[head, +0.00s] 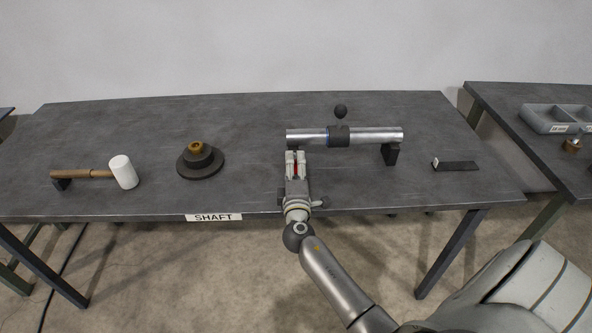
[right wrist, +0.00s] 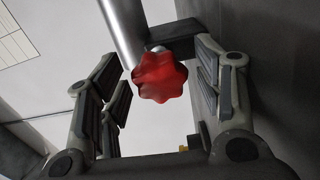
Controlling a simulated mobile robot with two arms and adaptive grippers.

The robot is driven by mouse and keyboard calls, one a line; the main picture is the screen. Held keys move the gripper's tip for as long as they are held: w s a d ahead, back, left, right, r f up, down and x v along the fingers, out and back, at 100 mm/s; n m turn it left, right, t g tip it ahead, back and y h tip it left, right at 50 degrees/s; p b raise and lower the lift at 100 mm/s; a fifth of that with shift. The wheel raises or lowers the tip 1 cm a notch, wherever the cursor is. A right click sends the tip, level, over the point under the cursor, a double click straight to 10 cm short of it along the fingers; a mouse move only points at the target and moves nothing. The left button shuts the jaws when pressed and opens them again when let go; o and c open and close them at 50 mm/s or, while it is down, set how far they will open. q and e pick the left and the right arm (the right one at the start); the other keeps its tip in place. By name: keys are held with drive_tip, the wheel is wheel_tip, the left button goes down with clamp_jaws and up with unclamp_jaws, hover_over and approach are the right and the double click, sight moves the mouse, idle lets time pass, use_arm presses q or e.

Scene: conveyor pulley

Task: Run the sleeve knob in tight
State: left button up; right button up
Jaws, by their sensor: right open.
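A silver shaft (head: 375,135) lies level on black supports at the table's back middle. A black sleeve (head: 340,137) sits around it, with a black ball (head: 340,111) on a stem behind it. A red lobed knob (right wrist: 160,78) shows in the right wrist view, in front of a dark block (right wrist: 186,44) beside the shaft (right wrist: 122,28). My right gripper (head: 295,156) is at the shaft's left end, open. In the right wrist view its fingers (right wrist: 162,62) stand on both sides of the knob, with gaps. My left gripper is out of view.
On the grey table (head: 245,120), a white-headed mallet (head: 123,172) and a dark stepped pulley (head: 201,169) lie left. A black strip (head: 457,166) lies right of the shaft. A second table at right bears a grey tray (head: 546,124). The table between pulley and shaft is clear.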

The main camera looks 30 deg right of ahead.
drive_tip(key=shift+v, duration=3.3)
